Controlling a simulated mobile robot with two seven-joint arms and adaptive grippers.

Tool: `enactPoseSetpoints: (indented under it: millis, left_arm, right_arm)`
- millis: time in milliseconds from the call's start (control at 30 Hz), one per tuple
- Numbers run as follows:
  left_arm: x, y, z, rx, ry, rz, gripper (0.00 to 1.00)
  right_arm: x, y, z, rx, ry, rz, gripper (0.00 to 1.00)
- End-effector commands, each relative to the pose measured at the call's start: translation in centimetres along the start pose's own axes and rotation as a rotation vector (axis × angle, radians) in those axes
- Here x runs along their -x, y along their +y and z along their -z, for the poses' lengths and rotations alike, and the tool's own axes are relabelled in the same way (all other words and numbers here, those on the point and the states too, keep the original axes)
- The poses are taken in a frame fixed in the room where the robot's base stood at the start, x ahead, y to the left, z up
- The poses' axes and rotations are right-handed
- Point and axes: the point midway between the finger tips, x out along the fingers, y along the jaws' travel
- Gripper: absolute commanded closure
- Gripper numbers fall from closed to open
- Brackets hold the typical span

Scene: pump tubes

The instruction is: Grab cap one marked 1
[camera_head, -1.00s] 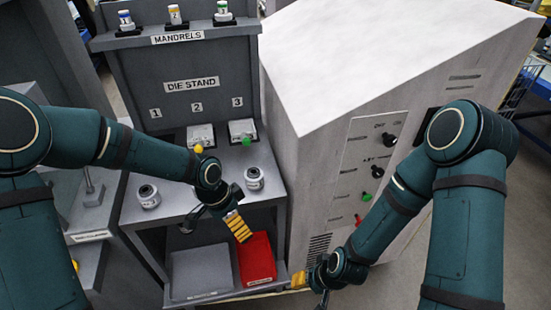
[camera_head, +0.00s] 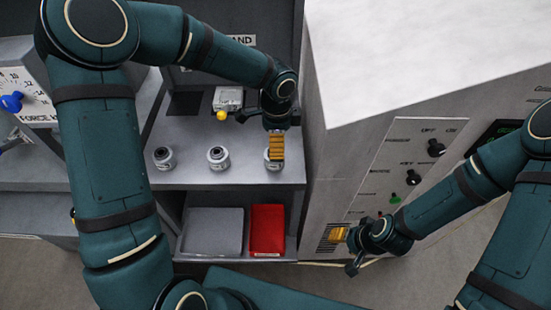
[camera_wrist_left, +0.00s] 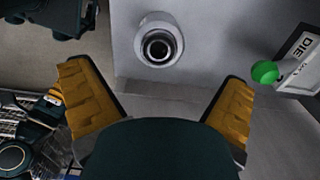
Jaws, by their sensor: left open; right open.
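Three small white-and-grey caps stand upright in a row on the grey die stand shelf: the left cap (camera_head: 163,157), the middle cap (camera_head: 218,157) and the right cap (camera_head: 272,165). No number on them is readable. My left gripper (camera_head: 277,147) is at the right cap and partly hides it. In the left wrist view one cap (camera_wrist_left: 159,42) shows beyond the open, empty fingers (camera_wrist_left: 160,108), apart from them. My right gripper (camera_head: 340,235) is open and empty, low beside the big white cabinet.
Below the shelf are a grey tray (camera_head: 213,230) and a red tray (camera_head: 267,230). A yellow-knobbed block (camera_head: 228,99) stands behind the caps. The white cabinet (camera_head: 400,60) borders the right. A green knob (camera_wrist_left: 265,72) is right of the cap in the left wrist view.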

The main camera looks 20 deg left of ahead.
Motion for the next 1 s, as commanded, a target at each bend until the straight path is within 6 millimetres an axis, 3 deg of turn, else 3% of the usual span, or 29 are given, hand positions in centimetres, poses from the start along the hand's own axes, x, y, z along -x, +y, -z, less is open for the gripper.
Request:
enactPoseSetpoints:
  millis: [100, 367, 633, 967, 1000]
  left_arm:
    - [-1.9, 0.0, 0.0, 0.001, 0.0, -0.001, 0.0]
    - [-3.6, 0.1, -0.2, 0.002, 0.0, -0.001, 0.0]
    - [-7.3, 0.4, -0.9, 0.0, 0.002, -0.002, 0.0]
    - [-7.9, 0.3, -0.9, 0.001, 0.002, 0.0, 0.0]
    - [-7.9, 0.3, -0.9, 0.001, 0.002, 0.0, 0.07]
  right_arm:
    - [-0.4, 0.1, -0.2, 0.001, -0.003, 0.0, 0.53]
    - [-0.7, 0.3, -0.3, 0.002, -0.006, 0.001, 0.53]
    - [-1.4, 0.6, -0.6, 0.004, -0.013, 0.001, 0.53]
    - [-1.5, 0.6, -0.7, 0.004, -0.015, 0.001, 0.53]
    - [-1.5, 0.6, -0.7, 0.004, -0.015, 0.001, 0.53]
